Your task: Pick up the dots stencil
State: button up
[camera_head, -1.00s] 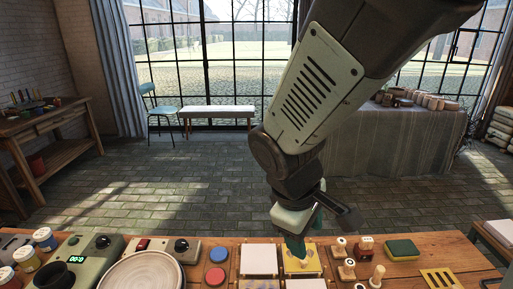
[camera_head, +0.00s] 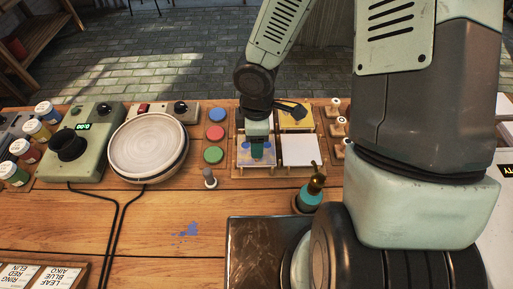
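My gripper (camera_head: 257,150) points down at the front left tile (camera_head: 243,163) in a wooden holder. This tile is pale with blue round patches beside the fingers. Whether it is bare or covered by a stencil is unclear. The fingertips are small and overlap the tile, so I cannot tell whether they are open, shut or touching it. A yellow plate (camera_head: 296,117), which looks like a stencil, lies on the back right tile, partly behind my wrist. I cannot make out its cut-outs, so I cannot confirm which plate is the dots stencil.
A white tile (camera_head: 300,150) lies at the front right of the holder. Paint pads, including a green one (camera_head: 214,155), stand left of it. A round plate (camera_head: 148,147) sits further left. A small bottle (camera_head: 310,192) stands in front. My arm hides the right side.

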notch_tip(320, 180, down, 5)
jog(key=shift+f, duration=0.1)
dwell(0.3)
grip_shut()
